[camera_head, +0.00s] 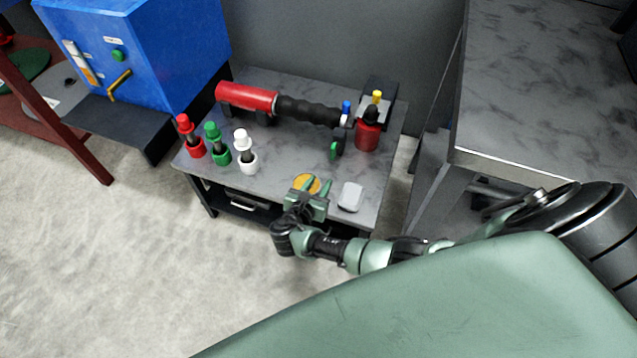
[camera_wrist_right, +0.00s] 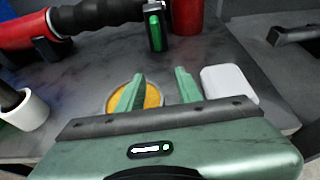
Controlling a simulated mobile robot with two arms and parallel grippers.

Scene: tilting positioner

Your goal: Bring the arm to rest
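My right gripper (camera_head: 310,186) is over the front edge of a small dark grey table (camera_head: 282,165). Its two green fingers stand apart with nothing between them, as the right wrist view (camera_wrist_right: 160,90) also shows. A round yellow-orange disc (camera_head: 299,181) lies on the table just by the left finger; in the right wrist view the disc (camera_wrist_right: 152,96) is partly hidden behind that finger. A light grey rounded block (camera_head: 350,197) sits to the right of the gripper. My left gripper is not in view.
A red and black tool (camera_head: 280,103) lies in a cradle at the back of the table. Red, green and white holders (camera_head: 246,163) stand at left, a red bottle (camera_head: 367,132) at right. A blue box (camera_head: 150,50) is at left, a grey bench (camera_head: 550,90) at right. Open floor lies front left.

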